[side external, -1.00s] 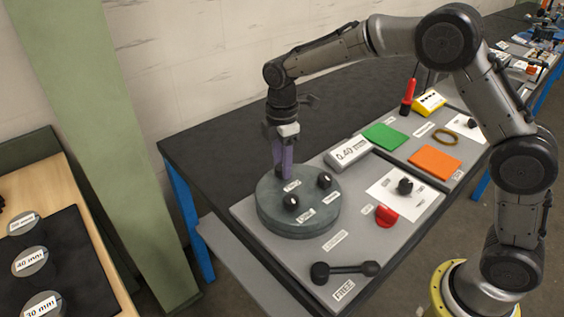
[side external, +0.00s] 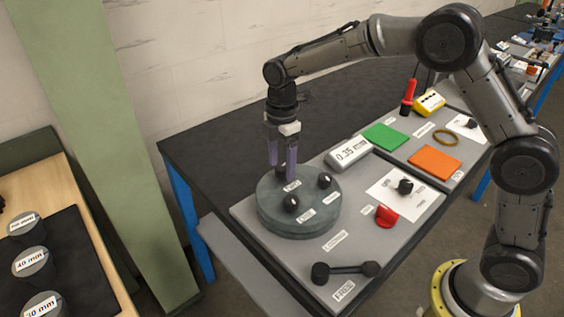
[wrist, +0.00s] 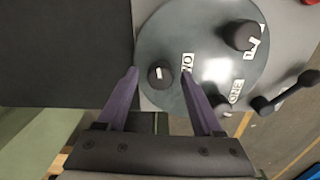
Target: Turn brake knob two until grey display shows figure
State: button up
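The round grey-green brake disc (side external: 272,215) carries three black knobs. The back knob, beside a label that seems to read TWO (side external: 292,185), is mostly hidden by the fingers in the side view. It shows clearly in the wrist view as a small black knob (wrist: 160,76) with a white mark. My gripper (side external: 282,172) points down over it. In the wrist view the fingers (wrist: 160,70) stand spread on either side of the knob, with gaps showing. I cannot tell their exact height against it. The grey display (side external: 350,153) appears to read 0.35 mm.
Two other black knobs (side external: 291,203) (side external: 325,181) stand on the disc near my fingers. A black bar with round ends (side external: 345,270), a red knob (side external: 386,216) and a black knob on a white card (side external: 405,187) lie to the right. Green (side external: 385,137) and orange (side external: 435,162) pads lie beyond.

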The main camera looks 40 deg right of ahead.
aim_at(282, 166)
dwell(0.3)
notch_tip(282, 166, up, 14)
jog(key=shift+f, duration=0.15)
dwell(0.4)
jog(key=shift+d, duration=0.1)
